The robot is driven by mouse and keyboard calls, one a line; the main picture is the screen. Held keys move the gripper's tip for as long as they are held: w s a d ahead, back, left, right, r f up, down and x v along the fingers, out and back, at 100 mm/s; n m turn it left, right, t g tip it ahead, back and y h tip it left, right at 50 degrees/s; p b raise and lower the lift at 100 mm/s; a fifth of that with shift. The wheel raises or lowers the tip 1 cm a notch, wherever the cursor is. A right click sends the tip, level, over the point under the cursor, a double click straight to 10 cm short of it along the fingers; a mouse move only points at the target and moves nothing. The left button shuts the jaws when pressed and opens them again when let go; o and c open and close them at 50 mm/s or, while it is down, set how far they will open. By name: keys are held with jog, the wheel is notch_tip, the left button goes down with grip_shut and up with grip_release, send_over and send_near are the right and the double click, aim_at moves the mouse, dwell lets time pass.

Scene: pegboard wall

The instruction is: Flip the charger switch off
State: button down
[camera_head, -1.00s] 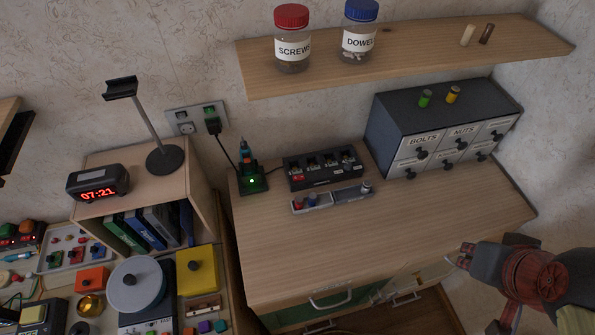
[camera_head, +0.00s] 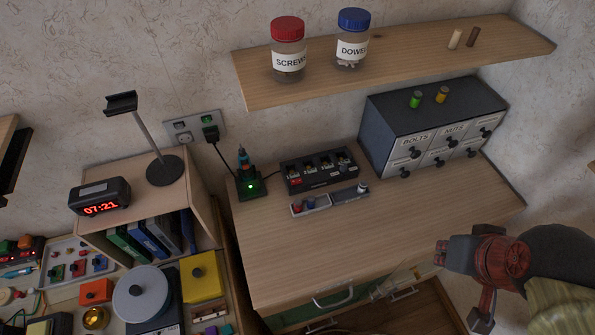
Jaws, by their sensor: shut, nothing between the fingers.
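The charger (camera_head: 250,183) is a small dark base with a glowing green light and a teal-and-dark tool standing in it, at the back left of the wooden desk. Its black cord runs up to a plug in the wall outlet (camera_head: 193,127). My gripper (camera_head: 440,252) is at the right, over the desk's front right edge, far from the outlet and the charger. Its fingers look shut and empty, pointing left.
A dark block with several sockets (camera_head: 319,171) and a small tray (camera_head: 330,199) stand right of the charger. The drawer cabinet (camera_head: 432,125) stands at the back right, below a shelf (camera_head: 400,58) with jars. A lamp-like stand (camera_head: 164,170) stands left of the outlet. The desk's front is clear.

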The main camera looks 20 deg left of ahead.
jog(key=w+a+f+n+y+p, duration=0.1)
jog(key=w+a+f+n+p, duration=0.2)
jog(key=a, duration=0.5)
jog(key=w+a+f+n+p, duration=0.2)
jog(key=w+a+f+p, duration=0.1)
jog(key=a+f+p, duration=0.3)
jog(key=w+a+f+n+y+p, duration=0.1)
jog(key=w+a+f+n+p, duration=0.2)
jog(key=a, duration=0.6)
jog(key=w+a+r+m+t+y, duration=0.1)
jog(key=w+a+r+y, duration=0.3)
jog(key=a, duration=0.4)
jog(key=shift+w+a+r+m+t+p, duration=0.15)
jog(key=shift+w+m+t+p, duration=0.15)
jog(key=shift+w+m+p, duration=0.15)
